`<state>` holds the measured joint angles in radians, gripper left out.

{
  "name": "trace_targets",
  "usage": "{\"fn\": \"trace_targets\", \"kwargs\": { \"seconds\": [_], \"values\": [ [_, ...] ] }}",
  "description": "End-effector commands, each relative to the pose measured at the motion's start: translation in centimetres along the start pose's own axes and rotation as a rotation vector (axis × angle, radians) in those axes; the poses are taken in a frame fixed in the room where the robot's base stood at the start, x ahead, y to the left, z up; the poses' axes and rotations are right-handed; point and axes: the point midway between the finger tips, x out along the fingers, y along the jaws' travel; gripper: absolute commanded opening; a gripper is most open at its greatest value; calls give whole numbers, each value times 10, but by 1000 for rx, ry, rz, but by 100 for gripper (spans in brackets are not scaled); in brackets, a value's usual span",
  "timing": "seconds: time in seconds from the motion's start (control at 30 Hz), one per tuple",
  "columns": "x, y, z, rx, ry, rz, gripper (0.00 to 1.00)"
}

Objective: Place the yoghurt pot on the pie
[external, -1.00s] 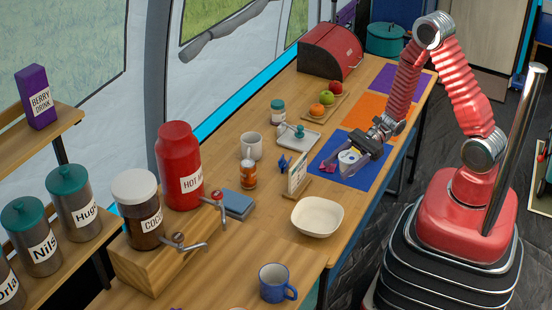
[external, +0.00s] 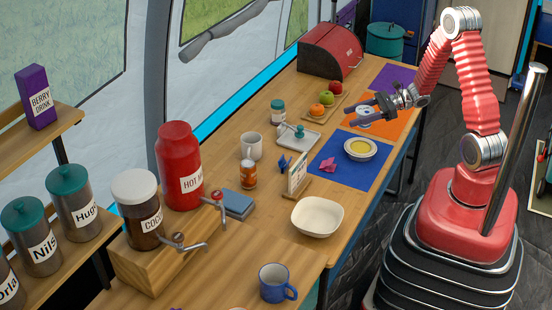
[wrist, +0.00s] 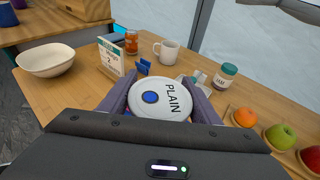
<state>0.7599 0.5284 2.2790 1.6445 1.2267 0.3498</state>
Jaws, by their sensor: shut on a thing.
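The yoghurt pot (wrist: 160,99), with a white lid, a blue spot and the word PLAIN, is held between my gripper's fingers (wrist: 158,92). In the external view the pot (external: 365,119) hangs below my gripper (external: 372,106), over the orange mat. The pie (external: 360,148), a round dish with a yellow middle, rests on the blue mat (external: 345,178). The pie is nearer the camera than the pot and apart from it, with nothing on top. In the wrist view I cannot make out the pie.
A sign on a wooden stand (external: 297,176) and a pink napkin (external: 326,165) are left of the pie. A white bowl (external: 318,217) stands nearer the camera. A fruit board (external: 333,115) and a tray (external: 298,139) lie left of my gripper.

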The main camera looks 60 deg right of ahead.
Motion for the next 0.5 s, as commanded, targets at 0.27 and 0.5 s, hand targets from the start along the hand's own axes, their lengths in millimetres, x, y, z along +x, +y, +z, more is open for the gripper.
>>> {"fn": "trace_targets", "kwargs": {
  "seconds": [0.27, 0.5],
  "values": [
    [2, -2, 1, 2, 0, -9, 31],
    [4, -1, -6, 3, 0, -7, 31]
  ]
}}
